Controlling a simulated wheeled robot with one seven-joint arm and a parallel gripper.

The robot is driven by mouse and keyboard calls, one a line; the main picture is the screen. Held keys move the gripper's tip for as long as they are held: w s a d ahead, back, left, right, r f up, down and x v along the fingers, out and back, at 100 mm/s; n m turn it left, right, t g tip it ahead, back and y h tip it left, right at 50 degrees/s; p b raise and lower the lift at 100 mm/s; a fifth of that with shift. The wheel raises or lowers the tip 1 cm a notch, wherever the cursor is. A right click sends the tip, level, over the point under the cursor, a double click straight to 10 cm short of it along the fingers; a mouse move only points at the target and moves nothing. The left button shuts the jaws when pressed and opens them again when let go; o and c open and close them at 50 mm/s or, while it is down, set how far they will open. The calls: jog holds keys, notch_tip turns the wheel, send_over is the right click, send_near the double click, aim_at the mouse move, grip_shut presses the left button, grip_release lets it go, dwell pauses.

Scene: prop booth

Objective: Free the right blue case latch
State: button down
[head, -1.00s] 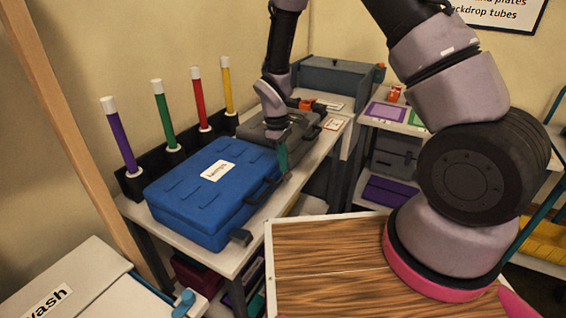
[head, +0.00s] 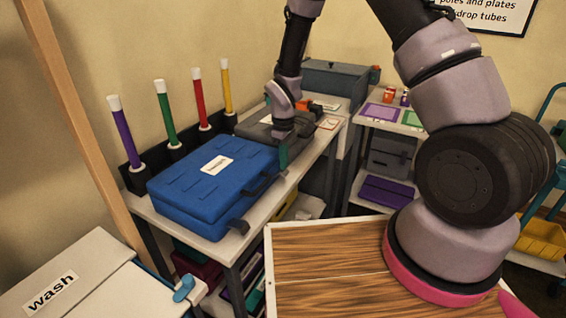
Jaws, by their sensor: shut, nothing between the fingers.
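The blue case (head: 212,185) lies closed on a light bench, with a white label on its lid. Its front side faces right in the picture and carries a dark handle (head: 264,187). A dark latch (head: 239,227) sticks out at the near end of that front. My gripper (head: 283,158) is shut and empty, with teal fingers pointing down just off the far end of the front. The latch at that far end is not clear behind the fingers, and I cannot tell whether they touch it.
Purple, green, red and yellow tubes (head: 200,103) stand in a black rack behind the case. A grey case (head: 258,130) lies just beyond it. A wood-topped surface (head: 330,262) is at front, and a white box marked "wash" (head: 85,275) at lower left.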

jog(key=shift+s+d+f, duration=0.5)
jog(key=shift+d+f, duration=0.15)
jog(key=shift+d, duration=0.15)
jog(key=shift+a, duration=0.1)
jog(key=shift+w+a+r, duration=0.15)
jog(key=shift+w+a, duration=0.3)
jog(key=shift+a, duration=0.1)
jog(key=shift+r, duration=0.1)
